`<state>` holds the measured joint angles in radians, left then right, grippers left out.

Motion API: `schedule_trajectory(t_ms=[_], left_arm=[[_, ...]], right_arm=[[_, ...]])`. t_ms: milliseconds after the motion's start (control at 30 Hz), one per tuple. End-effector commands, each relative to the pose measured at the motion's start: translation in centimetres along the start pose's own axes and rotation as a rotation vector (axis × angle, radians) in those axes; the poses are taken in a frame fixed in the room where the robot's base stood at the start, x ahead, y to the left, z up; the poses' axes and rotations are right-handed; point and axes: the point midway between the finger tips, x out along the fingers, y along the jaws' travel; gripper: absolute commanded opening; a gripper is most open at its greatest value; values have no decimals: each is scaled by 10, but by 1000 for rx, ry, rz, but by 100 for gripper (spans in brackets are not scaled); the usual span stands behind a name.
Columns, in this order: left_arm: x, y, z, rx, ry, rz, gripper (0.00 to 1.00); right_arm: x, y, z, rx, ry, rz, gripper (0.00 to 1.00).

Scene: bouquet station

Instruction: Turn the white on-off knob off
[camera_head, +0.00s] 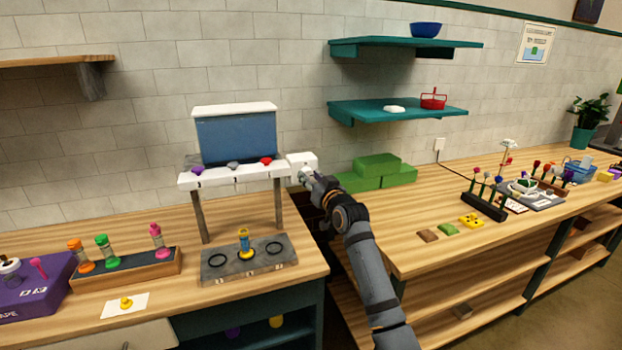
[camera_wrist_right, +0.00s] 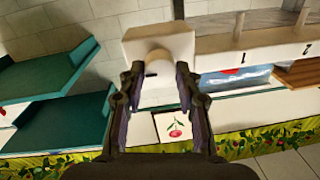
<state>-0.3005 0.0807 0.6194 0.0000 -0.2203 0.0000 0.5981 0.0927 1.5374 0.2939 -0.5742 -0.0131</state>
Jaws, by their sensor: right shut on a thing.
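The dispenser stand (camera_head: 236,177) has a blue tank (camera_head: 238,138) and a white front rail. A white box (camera_head: 298,159) sits at the rail's right end; it also shows in the right wrist view (camera_wrist_right: 183,42). The white on-off knob (camera_wrist_right: 158,66) sticks out of the box's face, between my right fingertips. My right gripper (camera_head: 309,180) is shut on the knob, its fingers pointing at the box. The fingers hide part of the knob, and I cannot tell its turned position. My left gripper is not in view.
Purple, grey and red knobs (camera_head: 266,161) line the rail. Teal shelves (camera_head: 390,112) hang above. A gap separates the two counters.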

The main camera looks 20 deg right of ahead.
Motion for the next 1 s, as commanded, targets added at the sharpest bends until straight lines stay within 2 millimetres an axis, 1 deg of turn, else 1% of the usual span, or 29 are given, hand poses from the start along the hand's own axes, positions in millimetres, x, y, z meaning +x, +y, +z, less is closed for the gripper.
schedule_trajectory(t_ms=[267, 467, 667, 1000], left_arm=[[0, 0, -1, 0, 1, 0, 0], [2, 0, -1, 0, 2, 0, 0], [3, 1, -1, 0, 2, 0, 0], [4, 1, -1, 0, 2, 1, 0]], right_arm=[[0, 0, 0, -18, -1, 0, 2], [0, 0, 0, -103, -7, 1, 2], [0, 0, 0, -259, -19, 3, 2], [0, -2, -1, -583, -42, 6, 2]])
